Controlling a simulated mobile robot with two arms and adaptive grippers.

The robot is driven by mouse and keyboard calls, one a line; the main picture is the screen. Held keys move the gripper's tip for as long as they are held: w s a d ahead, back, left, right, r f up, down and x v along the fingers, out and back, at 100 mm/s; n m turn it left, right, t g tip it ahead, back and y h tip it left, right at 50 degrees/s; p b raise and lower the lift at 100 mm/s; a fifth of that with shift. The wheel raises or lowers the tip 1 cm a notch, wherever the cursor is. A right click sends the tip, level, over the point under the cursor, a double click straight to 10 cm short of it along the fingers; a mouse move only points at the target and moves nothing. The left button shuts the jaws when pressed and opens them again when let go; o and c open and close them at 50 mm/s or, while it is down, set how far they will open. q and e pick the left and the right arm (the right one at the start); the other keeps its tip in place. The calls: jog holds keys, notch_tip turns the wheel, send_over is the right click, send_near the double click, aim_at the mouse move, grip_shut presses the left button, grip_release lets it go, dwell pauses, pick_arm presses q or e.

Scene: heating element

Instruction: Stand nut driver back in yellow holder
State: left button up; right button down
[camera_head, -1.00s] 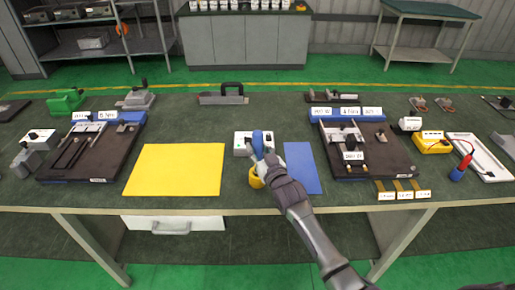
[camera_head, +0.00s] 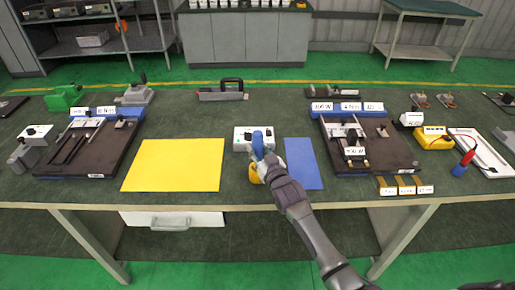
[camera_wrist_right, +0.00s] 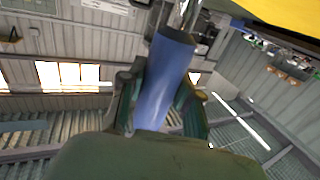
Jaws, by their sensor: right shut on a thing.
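The nut driver has a blue handle (camera_head: 258,142) that shows above my right gripper (camera_head: 264,162) in the head view. My right gripper is shut on that handle, and the right wrist view shows the blue handle (camera_wrist_right: 165,80) between the two fingers, with a metal shaft beyond it. The yellow holder (camera_head: 254,175) stands just below and behind my gripper near the table's front edge, partly hidden by it. I cannot tell whether the shaft's tip is inside the holder. My left gripper is not in view.
A yellow mat (camera_head: 175,165) lies to the left and a blue mat (camera_head: 303,165) to the right. A white box (camera_head: 242,138) stands just behind the gripper. Dark fixture boards (camera_head: 365,160) lie farther out on both sides. The red-and-blue tool (camera_head: 463,165) is at the right.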

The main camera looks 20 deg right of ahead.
aim_at(258, 156)
jog(key=shift+f+b, duration=1.2)
jog(key=shift+f, duration=0.35)
jog(key=c, duration=0.7)
grip_release()
jog(key=shift+f, duration=0.2)
jog(key=s, duration=0.4)
jog(key=s+d, duration=0.1)
jog(key=s, duration=0.7)
jog(key=shift+d+r, duration=0.15)
